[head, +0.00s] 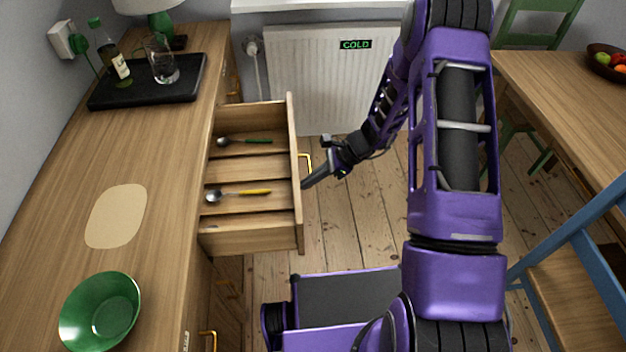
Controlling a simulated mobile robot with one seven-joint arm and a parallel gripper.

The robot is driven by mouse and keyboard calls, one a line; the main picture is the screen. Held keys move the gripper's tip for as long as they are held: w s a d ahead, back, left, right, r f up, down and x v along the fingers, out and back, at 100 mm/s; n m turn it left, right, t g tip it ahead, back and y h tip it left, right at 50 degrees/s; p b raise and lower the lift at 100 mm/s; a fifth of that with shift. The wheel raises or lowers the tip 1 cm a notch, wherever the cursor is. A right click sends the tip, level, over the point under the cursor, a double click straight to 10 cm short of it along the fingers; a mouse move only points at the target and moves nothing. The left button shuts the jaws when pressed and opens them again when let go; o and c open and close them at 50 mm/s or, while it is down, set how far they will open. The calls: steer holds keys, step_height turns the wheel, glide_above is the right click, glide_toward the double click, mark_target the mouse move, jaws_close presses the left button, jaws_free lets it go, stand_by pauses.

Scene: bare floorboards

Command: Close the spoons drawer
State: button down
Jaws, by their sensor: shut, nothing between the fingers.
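The spoons drawer (293,222) stands pulled out from the wooden dresser on the left, in the head view. Inside lie a spoon with a green handle (258,141) at the back and a spoon with a yellow handle (255,192) nearer the front, in separate compartments. The drawer's brass handle (307,162) shows on its front face. My gripper (306,184) is shut and empty, its tip right at the drawer front just below the handle in the picture. I cannot tell whether it touches the front.
The dresser top (150,160) bears a green bowl (100,312), a beige mat (116,216) and a black tray (150,90) with a bottle and a glass. A radiator (320,75) stands behind. A table (570,90) and a blue chair (575,235) stand right. Floorboards are bare between.

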steer(key=a+b, duration=0.2)
steer(key=a, duration=2.1)
steer(key=shift+s+a, duration=0.1)
steer(key=shift+a, duration=0.25)
steer(key=shift+a+r, duration=0.1)
steer(key=shift+a, duration=0.45)
steer(key=shift+a, duration=0.1)
steer(key=shift+d, duration=0.5)
steer(key=d, duration=0.3)
steer(key=shift+d, duration=0.3)
steer(key=p+v, duration=0.1)
steer(key=v, duration=0.9)
steer(key=shift+p, duration=0.3)
